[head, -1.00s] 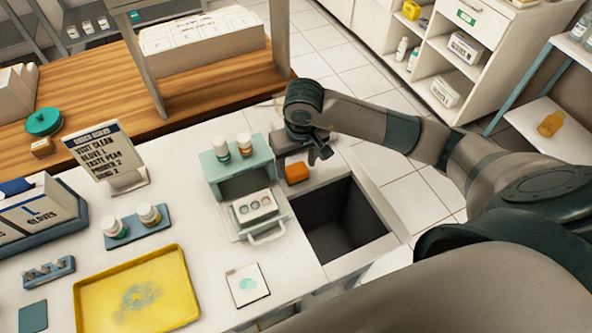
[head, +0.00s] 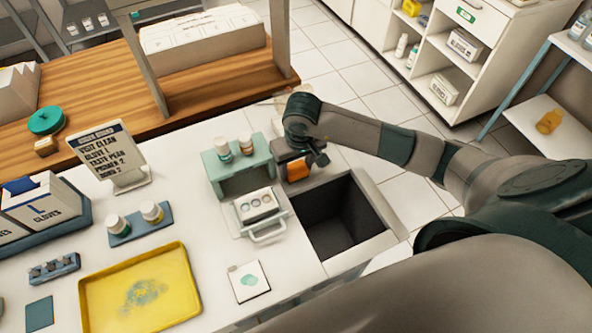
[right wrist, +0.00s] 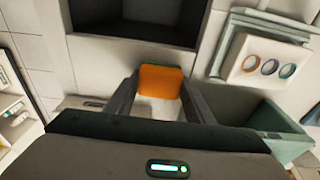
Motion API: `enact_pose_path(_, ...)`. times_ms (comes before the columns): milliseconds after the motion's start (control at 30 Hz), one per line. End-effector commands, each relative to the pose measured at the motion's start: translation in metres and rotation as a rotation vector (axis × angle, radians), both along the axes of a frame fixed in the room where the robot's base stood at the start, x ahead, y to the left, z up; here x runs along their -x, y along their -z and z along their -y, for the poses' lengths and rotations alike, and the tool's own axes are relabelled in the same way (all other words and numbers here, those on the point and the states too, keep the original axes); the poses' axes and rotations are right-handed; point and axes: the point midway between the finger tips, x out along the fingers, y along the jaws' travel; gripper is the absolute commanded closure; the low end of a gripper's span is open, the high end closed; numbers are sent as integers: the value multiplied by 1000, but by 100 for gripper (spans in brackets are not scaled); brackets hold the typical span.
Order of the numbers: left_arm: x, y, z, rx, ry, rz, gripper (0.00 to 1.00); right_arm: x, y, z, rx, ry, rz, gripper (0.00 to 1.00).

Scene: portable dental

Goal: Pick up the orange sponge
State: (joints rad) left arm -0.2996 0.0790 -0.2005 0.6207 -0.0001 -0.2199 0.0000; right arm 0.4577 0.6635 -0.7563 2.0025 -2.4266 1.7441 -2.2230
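The orange sponge (head: 298,169) is on the white counter just behind the dark square opening. In the right wrist view the sponge (right wrist: 160,81) lies between the two fingertips of my right gripper (right wrist: 160,88). In the head view the right gripper (head: 303,163) is at the sponge and partly covers it. Its fingers are spread, one on each side of the sponge. I cannot tell whether they touch it. My left gripper is not in view.
The dark square bin opening (head: 342,217) is in front of the sponge. A green holder (head: 238,177) with two bottles stands left of it, with a small white handled tray (head: 260,208) in front. A yellow tray (head: 190,262) is at the front left.

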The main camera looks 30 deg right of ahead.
Motion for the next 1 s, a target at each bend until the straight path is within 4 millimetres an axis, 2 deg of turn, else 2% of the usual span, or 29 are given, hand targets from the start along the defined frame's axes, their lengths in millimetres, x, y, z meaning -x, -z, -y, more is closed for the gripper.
enact_pose_path(467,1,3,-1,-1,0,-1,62,-1,-5,0,0,-1,3,74)
enact_pose_path(667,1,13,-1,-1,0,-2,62,-1,-21,1,1,-2,4,74)
enact_pose_path(800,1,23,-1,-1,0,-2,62,-2,-40,0,1,-2,6,74)
enact_pose_path(1000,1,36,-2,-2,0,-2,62,36,-60,5,1,-4,5,74)
